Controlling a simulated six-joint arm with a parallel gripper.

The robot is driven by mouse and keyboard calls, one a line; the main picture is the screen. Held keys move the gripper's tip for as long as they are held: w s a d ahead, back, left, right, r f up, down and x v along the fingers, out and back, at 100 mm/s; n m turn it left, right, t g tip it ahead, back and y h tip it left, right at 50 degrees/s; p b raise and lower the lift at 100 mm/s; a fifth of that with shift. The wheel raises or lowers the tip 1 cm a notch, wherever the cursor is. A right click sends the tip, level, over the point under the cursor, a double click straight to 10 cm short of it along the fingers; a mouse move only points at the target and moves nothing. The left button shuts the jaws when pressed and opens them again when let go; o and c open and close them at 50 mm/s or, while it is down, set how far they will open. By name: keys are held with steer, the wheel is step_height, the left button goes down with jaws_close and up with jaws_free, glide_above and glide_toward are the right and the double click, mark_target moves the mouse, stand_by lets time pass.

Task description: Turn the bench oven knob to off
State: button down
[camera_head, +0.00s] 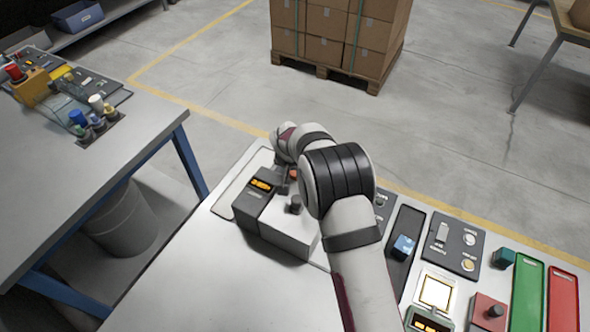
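A light grey box (288,232) with a small black knob (294,205) on top sits on the bench. A dark unit (251,206) with a lit orange display is against its left side. No label tells me which knob is the oven's, and the knob's pointer is too small to read. My arm reaches over the bench from the front. My gripper (283,182) points down just behind the knob, close to the back of the dark unit.
To the right are a panel with a switch (442,233), a blue cube (403,246), a red box with a black knob (489,312), and green (527,295) and red (563,300) trays. The bench front left is clear. Another table (95,170) stands left.

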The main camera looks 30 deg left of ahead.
stand_by(0.4)
steer(key=shift+c, duration=2.3)
jaws_free()
steer(key=v, duration=1.5)
steer(key=shift+r, duration=0.4)
steer(key=shift+d, duration=0.1)
